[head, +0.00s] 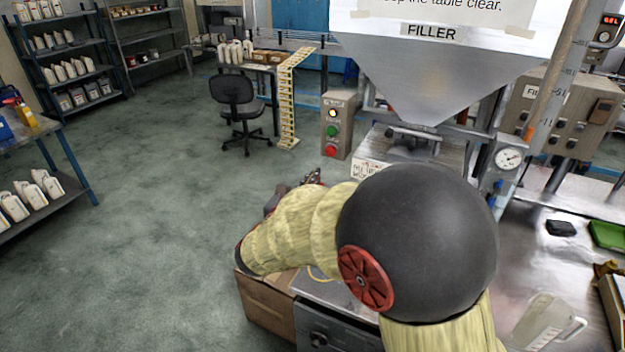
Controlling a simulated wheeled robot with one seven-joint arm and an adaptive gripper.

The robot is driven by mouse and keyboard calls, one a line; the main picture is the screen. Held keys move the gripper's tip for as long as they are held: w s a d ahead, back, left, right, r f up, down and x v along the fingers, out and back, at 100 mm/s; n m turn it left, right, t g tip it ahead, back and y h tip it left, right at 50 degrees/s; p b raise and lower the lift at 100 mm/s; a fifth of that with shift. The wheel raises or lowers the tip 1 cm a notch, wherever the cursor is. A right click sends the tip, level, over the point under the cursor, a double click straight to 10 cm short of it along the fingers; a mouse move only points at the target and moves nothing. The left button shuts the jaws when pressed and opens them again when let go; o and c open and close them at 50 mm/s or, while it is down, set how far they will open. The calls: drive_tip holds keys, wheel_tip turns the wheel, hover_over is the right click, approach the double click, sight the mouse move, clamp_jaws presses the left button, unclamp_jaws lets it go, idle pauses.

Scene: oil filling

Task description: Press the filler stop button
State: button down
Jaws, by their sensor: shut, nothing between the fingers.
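A grey control box (346,124) stands left of the filler hopper (430,75) in the head view. It has a lit lamp (333,113) at the top, a green button (332,130) below it and a red button (331,150) at the bottom. I cannot read any label on it. My gripper (314,175) is small and dark beyond my bent arm, partly hidden by it. It is shut and empty, and in the picture it lies just below and left of the red button. I cannot tell the depth gap between them.
A second panel (562,115) with several knobs and a partly visible label stands right of the hopper, near a pressure gauge (509,159). A translucent jug (545,322) is on the metal table. A black chair (238,105) and shelves stand left; the green floor between is open.

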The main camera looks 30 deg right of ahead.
sight(332, 152)
drive_tip(key=b+x, duration=0.1)
drive_tip(key=x, duration=0.9)
drive_tip(key=shift+b, duration=0.3)
drive_tip(key=shift+w+d, duration=0.3)
drive_tip(key=shift+d, duration=0.05)
